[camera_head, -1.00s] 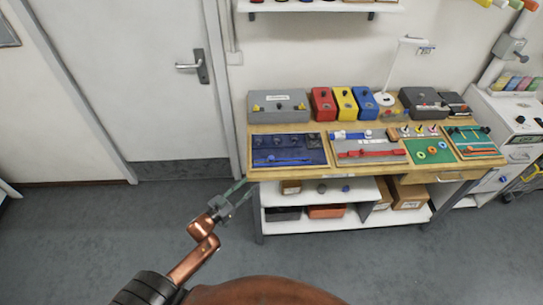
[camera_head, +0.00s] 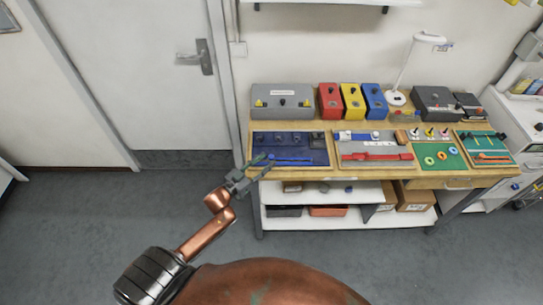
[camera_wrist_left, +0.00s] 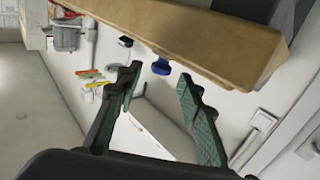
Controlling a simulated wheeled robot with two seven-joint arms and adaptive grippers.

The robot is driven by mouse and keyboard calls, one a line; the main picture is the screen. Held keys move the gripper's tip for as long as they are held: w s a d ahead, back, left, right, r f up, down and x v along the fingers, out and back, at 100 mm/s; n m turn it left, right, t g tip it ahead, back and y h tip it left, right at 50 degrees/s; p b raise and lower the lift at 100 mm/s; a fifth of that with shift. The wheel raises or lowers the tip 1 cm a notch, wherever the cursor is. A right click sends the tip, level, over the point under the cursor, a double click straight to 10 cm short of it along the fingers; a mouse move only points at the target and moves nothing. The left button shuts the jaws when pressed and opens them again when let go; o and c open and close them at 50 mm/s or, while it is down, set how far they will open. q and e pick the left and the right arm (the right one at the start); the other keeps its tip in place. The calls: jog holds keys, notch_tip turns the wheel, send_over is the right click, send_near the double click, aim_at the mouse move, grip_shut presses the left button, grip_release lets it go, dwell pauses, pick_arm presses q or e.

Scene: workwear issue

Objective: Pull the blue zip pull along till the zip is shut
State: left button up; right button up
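A dark blue board (camera_head: 318,143) lies at the left front of the workbench, with a long bright blue piece (camera_head: 290,161) near its front edge. I cannot tell whether this piece is the zip pull. My left gripper (camera_head: 263,165) is at the bench's front left corner, close to the left end of that piece and apparently apart from it. In the left wrist view my left gripper (camera_wrist_left: 160,82) is open, with nothing between its fingers. A blue knob-like part (camera_wrist_left: 160,67) shows beyond the fingertips. The zip's teeth are too small to make out. My right gripper is out of view.
A grey board (camera_head: 374,165) with red and blue strips lies to the right, then a green board (camera_head: 437,166). A grey box (camera_head: 282,98) and red, yellow and blue boxes stand behind. A lamp (camera_head: 395,98) stands at the back. The floor left of the bench is clear.

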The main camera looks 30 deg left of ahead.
aim_at(269, 158)
pick_arm(q)
jog(key=x, duration=0.2)
jog(key=shift+w+f, duration=0.1)
jog(key=shift+w, duration=0.3)
jog(key=shift+w+d, duration=0.15)
jog(key=shift+w, duration=0.4)
grip_shut()
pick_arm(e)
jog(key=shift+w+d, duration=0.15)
